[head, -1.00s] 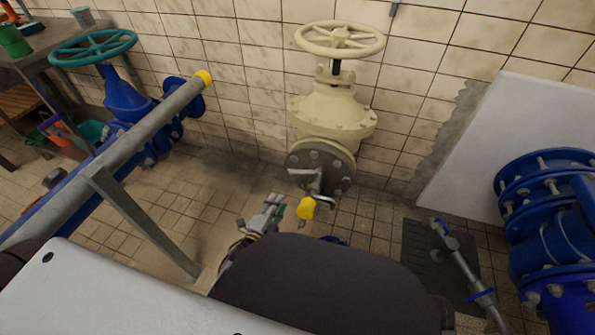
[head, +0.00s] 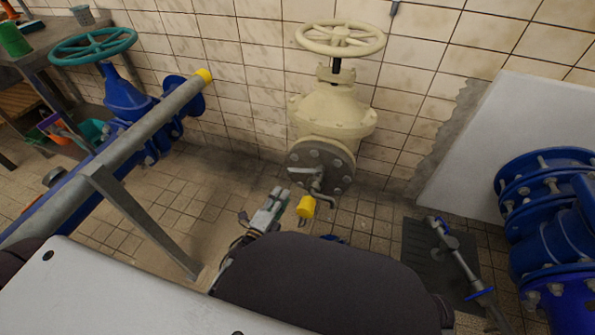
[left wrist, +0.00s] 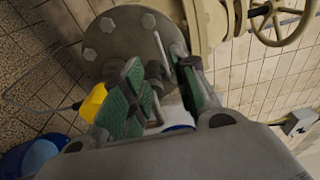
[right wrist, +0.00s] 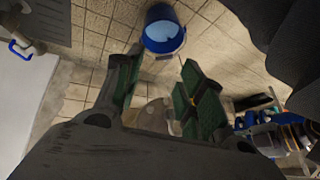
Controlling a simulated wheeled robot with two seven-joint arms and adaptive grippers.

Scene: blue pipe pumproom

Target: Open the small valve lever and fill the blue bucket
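The small valve with its grey lever (head: 300,171) and bent spout (head: 329,194) sits on the round bolted flange (head: 322,155) below the cream valve. A yellow part (head: 306,207) hangs just below it and also shows in the left wrist view (left wrist: 92,102). My left gripper (head: 278,196) is open, just left of the yellow part and close below the lever; in the left wrist view its green-padded fingers (left wrist: 160,88) stand apart by the flange. The blue bucket (right wrist: 164,32) stands on the floor, mostly hidden in the head view. My right gripper (right wrist: 160,85) is open and empty.
A grey pipe (head: 130,138) on a metal support crosses the left side. Blue flanged pipework (head: 550,225) stands at the right, beside a dark floor plate (head: 420,250). My own dark body part hides the floor at the front.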

